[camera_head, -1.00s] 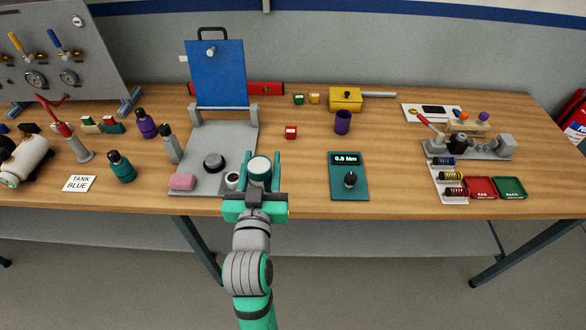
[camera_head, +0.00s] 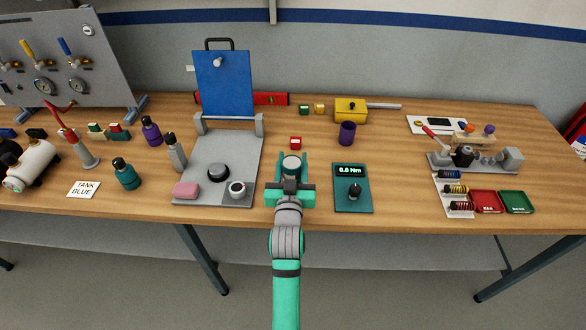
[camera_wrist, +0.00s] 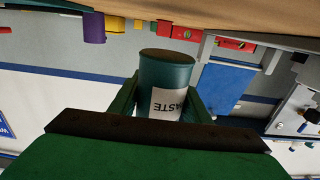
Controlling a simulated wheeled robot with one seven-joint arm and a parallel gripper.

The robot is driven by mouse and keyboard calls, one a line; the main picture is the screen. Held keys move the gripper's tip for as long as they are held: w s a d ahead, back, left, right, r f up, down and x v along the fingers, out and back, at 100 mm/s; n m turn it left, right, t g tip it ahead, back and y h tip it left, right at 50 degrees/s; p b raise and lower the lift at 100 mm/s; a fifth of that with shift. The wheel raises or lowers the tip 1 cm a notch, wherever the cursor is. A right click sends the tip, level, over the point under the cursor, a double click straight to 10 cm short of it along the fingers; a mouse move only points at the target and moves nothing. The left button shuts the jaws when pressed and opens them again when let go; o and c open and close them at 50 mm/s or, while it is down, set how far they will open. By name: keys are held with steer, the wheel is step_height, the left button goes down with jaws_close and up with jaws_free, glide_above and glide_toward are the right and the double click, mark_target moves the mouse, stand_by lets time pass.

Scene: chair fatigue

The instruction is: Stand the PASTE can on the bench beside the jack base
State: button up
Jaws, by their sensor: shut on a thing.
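The PASTE can (camera_wrist: 165,85) is a teal cylinder with a white label, held between my gripper's fingers in the wrist view. Its pale round top (camera_head: 291,163) shows in the head view. My gripper (camera_head: 290,178) is shut on the can, between a grey base plate (camera_head: 225,150) and a teal torque meter. The wrist picture is upside down, and the can appears upright and above the bench (camera_head: 320,180). A blue board (camera_head: 224,84) stands at the plate's back. I cannot tell for sure whether this plate is the jack base.
The torque meter (camera_head: 352,201) lies close to my gripper's right. A small red block (camera_head: 296,142) is behind the can. A purple cup (camera_head: 347,133) stands farther back.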

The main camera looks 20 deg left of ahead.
steer(key=f, duration=0.3)
steer(key=shift+w, duration=0.3)
steer(key=shift+d+f, duration=0.1)
steer(key=shift+f, duration=0.15)
steer(key=shift+f, duration=0.1)
steer(key=o, duration=1.2)
steer(key=shift+f, duration=0.1)
steer(key=shift+s, duration=0.1)
steer(key=shift+r, duration=0.2)
steer(key=v, duration=1.2)
